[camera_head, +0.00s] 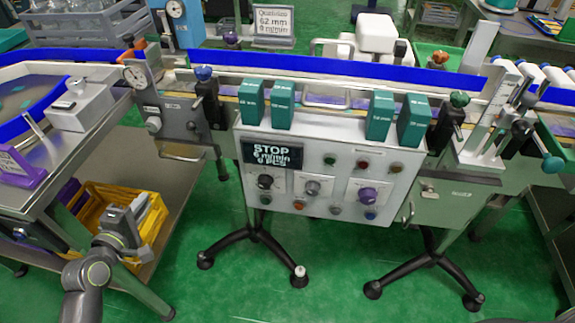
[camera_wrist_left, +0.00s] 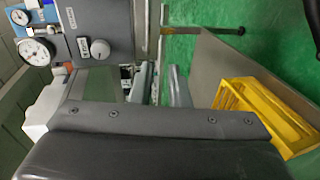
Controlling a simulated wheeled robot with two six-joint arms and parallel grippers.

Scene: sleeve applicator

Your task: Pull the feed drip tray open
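The grey feed-end unit (camera_head: 178,122) with a round gauge stands left of the control panel. A pale bar or low front (camera_head: 185,153) shows at its lower edge. It looks like the drip tray's front, seemingly closed, but I cannot tell surely. The gauge unit also shows sideways in the left wrist view (camera_wrist_left: 104,22). My left gripper (camera_head: 128,217) is low and to the left of it, above the yellow crate, touching nothing I can see. In the left wrist view its two fingers (camera_wrist_left: 161,85) appear apart with nothing between them. My right gripper is out of view.
A yellow crate (camera_head: 92,212) sits on the lower shelf of the left table, near my left gripper. A control panel (camera_head: 325,180) hangs under the conveyor on black-footed stands. Green floor (camera_head: 215,250) is open between table and stands.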

